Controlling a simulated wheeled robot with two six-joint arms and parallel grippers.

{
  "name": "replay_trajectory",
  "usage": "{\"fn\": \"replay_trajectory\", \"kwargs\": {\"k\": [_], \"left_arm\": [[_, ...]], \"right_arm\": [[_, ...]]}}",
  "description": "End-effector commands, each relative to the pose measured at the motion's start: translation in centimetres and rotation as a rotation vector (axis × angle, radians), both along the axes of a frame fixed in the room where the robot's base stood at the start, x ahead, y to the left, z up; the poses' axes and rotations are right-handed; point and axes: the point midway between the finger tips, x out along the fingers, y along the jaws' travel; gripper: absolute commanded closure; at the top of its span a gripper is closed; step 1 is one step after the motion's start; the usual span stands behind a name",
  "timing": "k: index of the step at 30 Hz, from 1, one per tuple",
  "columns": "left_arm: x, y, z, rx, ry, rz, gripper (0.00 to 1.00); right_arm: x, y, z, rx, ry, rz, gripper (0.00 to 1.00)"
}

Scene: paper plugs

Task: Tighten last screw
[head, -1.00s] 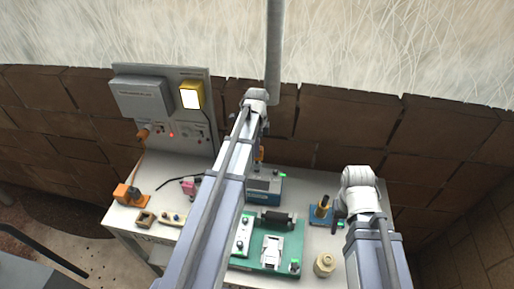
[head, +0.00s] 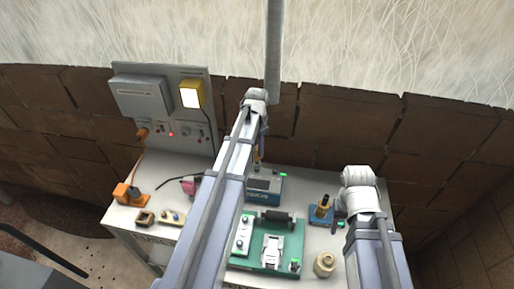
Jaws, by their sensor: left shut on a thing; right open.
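My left gripper (head: 260,147) hangs from the end of the long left arm over the back of the table. It is shut on a slim tool with an orange part (head: 257,156), mostly hidden behind the arm. Below the tool is a blue-grey box (head: 264,190) with a dark panel; the tool's tip and any screw there are too small to make out. My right gripper (head: 341,209) is open beside a small blue stand (head: 319,213) that carries a yellow and dark piece (head: 324,202).
A grey panel with a lit yellow box (head: 191,95) stands behind. The table's right front is clear.

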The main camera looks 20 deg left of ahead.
Motion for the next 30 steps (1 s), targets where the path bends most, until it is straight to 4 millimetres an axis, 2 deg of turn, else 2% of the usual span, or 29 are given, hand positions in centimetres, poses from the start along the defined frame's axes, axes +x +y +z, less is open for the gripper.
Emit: {"fn": "replay_trajectory", "kwargs": {"k": [24,30], "left_arm": [[0.00,0.00,0.00,0.001,0.000,1.173,1.00],[-0.01,0.00,0.00,0.001,0.000,1.328,1.00]], "right_arm": [[0.00,0.00,0.00,0.000,0.000,0.000,0.50],[0.00,0.00,0.00,0.000,0.000,0.000,0.50]]}}
